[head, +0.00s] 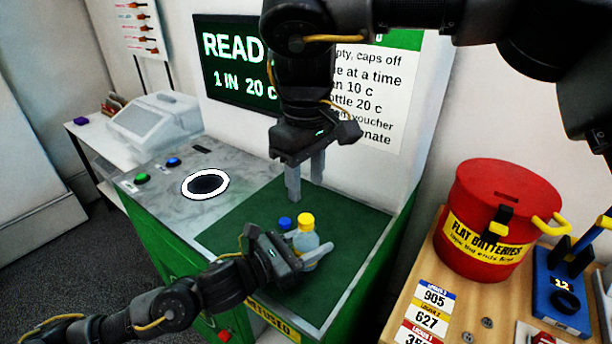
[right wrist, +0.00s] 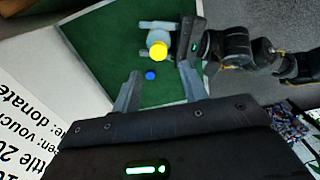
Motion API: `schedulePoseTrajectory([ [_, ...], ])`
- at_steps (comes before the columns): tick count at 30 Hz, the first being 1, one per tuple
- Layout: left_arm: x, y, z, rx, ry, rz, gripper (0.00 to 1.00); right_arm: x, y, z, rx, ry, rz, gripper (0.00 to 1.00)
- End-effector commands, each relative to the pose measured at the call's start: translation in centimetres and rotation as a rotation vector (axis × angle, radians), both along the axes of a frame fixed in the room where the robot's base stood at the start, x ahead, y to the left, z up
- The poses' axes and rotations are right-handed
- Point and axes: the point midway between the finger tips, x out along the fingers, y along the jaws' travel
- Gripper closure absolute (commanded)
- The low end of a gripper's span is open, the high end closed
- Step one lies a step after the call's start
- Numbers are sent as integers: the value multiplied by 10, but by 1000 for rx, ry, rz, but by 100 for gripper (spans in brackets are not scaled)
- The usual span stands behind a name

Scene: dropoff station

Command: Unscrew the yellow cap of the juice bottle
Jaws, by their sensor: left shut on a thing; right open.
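The juice bottle (head: 307,241) is pale and translucent and stands on the green mat, with its yellow cap (head: 305,221) on top. My left gripper (head: 308,256) is shut on the bottle's body below the cap. The right wrist view shows the yellow cap (right wrist: 158,51) from above, with the left gripper's fingers (right wrist: 150,40) on either side of the bottle. My right gripper (head: 305,182) points down above the mat, behind the bottle and higher than the cap. Its fingers (right wrist: 160,88) are apart and empty in the right wrist view.
A small blue round thing (head: 285,223) lies beside the bottle. The green mat (head: 240,222) is otherwise clear. A round white-rimmed opening (head: 205,185) is at the left. A red battery bin (head: 500,205) and a blue holder (head: 560,290) stand on the wooden table at the right.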

Motion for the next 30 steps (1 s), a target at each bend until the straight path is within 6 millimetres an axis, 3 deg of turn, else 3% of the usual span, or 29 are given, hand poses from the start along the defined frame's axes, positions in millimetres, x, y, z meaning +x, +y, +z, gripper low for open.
schedulePoseTrajectory([
  [6, 0, 0, 0, 0, 0, 0, 100, 0, 0, 0, -1, -3, -264, 57],
  [16, 0, 0, 0, 0, 0, 0, 100, 0, -1, -4, -3, -2, -333, 57],
  [30, 0, 0, 0, 0, 0, 0, 100, 0, -1, -67, -3, -2, -331, 57],
])
